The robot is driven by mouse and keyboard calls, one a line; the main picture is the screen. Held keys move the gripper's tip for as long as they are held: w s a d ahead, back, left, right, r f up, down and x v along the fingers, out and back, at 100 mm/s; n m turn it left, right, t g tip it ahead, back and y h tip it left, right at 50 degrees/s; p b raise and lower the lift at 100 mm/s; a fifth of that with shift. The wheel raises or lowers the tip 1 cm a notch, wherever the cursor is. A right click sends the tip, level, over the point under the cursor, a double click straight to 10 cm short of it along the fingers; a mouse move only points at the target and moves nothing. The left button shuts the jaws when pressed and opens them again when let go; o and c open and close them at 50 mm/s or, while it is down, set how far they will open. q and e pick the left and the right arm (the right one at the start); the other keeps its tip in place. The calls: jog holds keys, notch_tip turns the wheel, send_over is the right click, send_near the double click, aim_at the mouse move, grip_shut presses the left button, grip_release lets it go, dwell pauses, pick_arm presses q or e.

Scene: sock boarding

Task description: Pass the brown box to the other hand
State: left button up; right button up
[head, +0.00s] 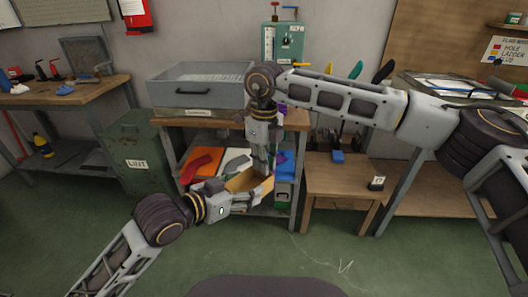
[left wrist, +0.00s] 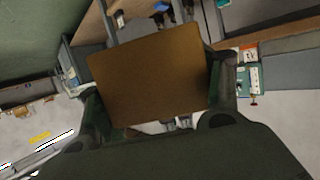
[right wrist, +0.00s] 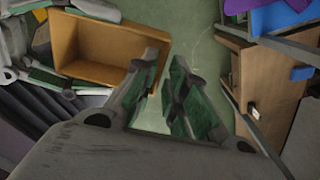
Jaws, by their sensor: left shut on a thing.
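The brown box (head: 246,182) is held in front of the shelf, at the middle of the head view. My left gripper (head: 240,198) is shut on it from the lower left. In the left wrist view the box (left wrist: 150,75) lies between the two fingers and its flat brown face fills the gap. In the right wrist view the box (right wrist: 98,45) shows its open inside. My right gripper (right wrist: 164,62) points down beside the box with its fingers apart and a gap between them. One fingertip overlaps the box's near corner; I cannot tell if they touch.
A shelf bench behind carries a grey drawer (head: 197,92) and colored socks (head: 203,163) below. A low wooden table (head: 345,178) stands at right, a green lint bin (head: 140,150) at left. The floor in front is clear.

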aim_at(249, 187)
jog(key=shift+f, duration=2.45)
grip_shut()
pick_arm(q)
jog(key=o, duration=1.1)
jog(key=shift+c, duration=0.2)
jog(key=shift+r, duration=0.15)
notch_tip(249, 187, up, 10)
jog(key=shift+w+a, duration=0.1)
